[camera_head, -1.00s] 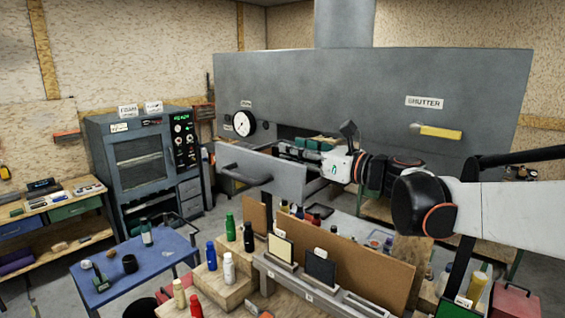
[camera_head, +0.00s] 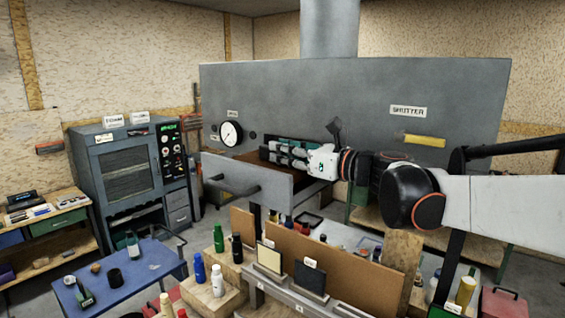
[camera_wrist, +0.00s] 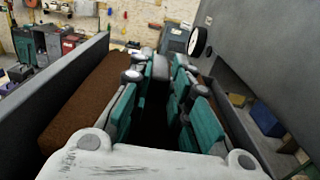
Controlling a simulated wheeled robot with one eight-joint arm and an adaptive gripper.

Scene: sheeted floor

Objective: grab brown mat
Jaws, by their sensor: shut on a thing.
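The brown mat (camera_wrist: 88,98) lies in a pulled-out grey drawer in the wrist view. Its brown surface shows left of my fingers, with a strip to their right. In the head view a part of the mat (camera_head: 247,158) shows just above the drawer front (camera_head: 245,183). My gripper (camera_wrist: 158,75), with green and grey fingers, is over the drawer and shut on the mat. My gripper (camera_head: 270,152) also shows in the head view, reaching in from the right. The fingers hide the gripped part, and the gap between them is dark.
The large grey housing (camera_head: 340,100) with a gauge (camera_head: 230,133) rises behind the drawer. A brown board (camera_head: 335,262) and bottles (camera_head: 217,280) stand below in front. A blue table (camera_head: 130,275) is at lower left. The dark oven cabinet (camera_head: 125,165) stands left.

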